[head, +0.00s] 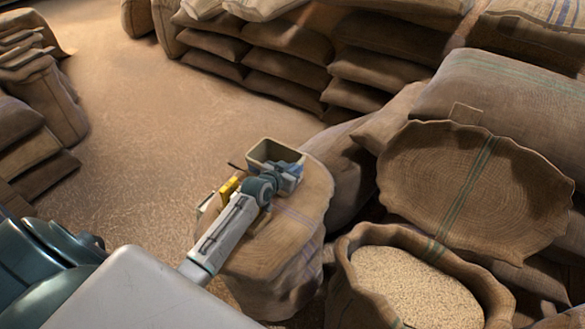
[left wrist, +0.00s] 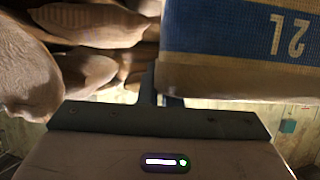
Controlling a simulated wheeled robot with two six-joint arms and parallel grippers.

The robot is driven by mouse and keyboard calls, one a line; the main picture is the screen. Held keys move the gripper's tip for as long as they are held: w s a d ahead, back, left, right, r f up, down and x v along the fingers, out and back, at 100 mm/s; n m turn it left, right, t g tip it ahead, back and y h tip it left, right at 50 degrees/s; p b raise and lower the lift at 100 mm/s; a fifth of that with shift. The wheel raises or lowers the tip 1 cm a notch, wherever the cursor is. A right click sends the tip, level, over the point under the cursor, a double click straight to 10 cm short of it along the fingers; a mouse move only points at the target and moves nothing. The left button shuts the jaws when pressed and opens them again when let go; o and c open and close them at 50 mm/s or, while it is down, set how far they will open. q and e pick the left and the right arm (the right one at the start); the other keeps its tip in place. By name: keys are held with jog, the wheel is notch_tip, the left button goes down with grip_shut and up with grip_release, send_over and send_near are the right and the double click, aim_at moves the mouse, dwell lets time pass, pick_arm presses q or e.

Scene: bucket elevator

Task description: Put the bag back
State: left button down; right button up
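A small open-topped, box-like bag (head: 262,150) with a pale rim and dark inside shows above a closed sack (head: 300,215) in the head view. In the left wrist view the bag (left wrist: 240,75) fills the upper right, cream woven cloth with a blue band and an upside-down "2L". My left gripper (head: 288,176) is at the bag's near right side. In the wrist view its fingers (left wrist: 158,90) look close together on the bag's edge. Whether the bag touches the sack below is hard to tell. My right gripper is not in view.
A yellow item (head: 229,187) lies left of my left arm on the sack. An open sack of grain (head: 415,285) stands at the lower right, its wide flap (head: 470,185) behind it. Stacked sacks (head: 285,55) line the back. The floor (head: 130,150) at left is clear.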

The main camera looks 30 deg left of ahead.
pick_arm(q)
jog(key=shift+f, duration=0.2)
jog(key=c, duration=1.6)
grip_release()
jog(key=shift+r, duration=0.1)
jog(key=shift+r, duration=0.2)
jog(key=v, duration=1.2)
jog(key=shift+f+b, duration=0.1)
jog(key=shift+b, duration=0.2)
